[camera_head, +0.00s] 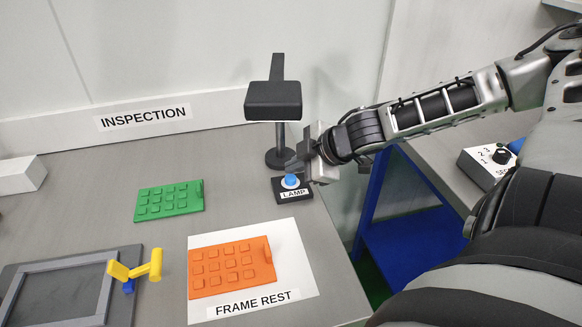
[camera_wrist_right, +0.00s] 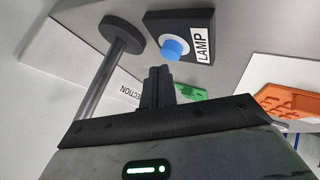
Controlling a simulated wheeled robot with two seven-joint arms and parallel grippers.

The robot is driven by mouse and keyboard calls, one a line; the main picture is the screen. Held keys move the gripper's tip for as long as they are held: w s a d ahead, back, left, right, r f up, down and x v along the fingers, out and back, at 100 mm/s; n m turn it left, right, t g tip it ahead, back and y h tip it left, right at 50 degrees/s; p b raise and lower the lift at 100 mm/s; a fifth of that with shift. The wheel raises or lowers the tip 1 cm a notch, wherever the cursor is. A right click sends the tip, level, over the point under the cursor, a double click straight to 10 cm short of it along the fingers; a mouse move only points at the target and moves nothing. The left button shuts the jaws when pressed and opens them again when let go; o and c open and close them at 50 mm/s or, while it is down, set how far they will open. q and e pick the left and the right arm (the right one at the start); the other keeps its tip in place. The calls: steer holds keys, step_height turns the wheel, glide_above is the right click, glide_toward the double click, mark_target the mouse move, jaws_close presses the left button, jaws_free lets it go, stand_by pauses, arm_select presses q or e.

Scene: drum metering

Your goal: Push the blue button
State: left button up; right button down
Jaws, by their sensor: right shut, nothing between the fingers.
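The blue button (camera_head: 290,181) sits on a small black box labelled LAMP (camera_head: 280,190) near the right rear edge of the grey table. In the right wrist view the blue button (camera_wrist_right: 174,47) stands out from its dark box (camera_wrist_right: 200,25). My right gripper (camera_head: 292,166) is shut and empty, with its fingertips just above the button in the head view. In the right wrist view its closed fingers (camera_wrist_right: 158,76) point toward the button with a small gap seen between them; whether they touch it I cannot tell for sure. My left gripper is not in view.
A black lamp (camera_head: 273,102) on a stand is close behind the button. A green plate (camera_head: 169,201), an orange plate (camera_head: 232,266) on a white FRAME REST sheet (camera_head: 305,260), and a grey frame with a yellow handle (camera_head: 150,268) lie on the table (camera_head: 90,185). A dial box (camera_head: 484,165) stands right.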

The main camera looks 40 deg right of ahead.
mark_target(295, 179)
step_height(295, 179, up, 6)
steer(key=p, duration=0.5)
steer(key=shift+p, duration=0.35)
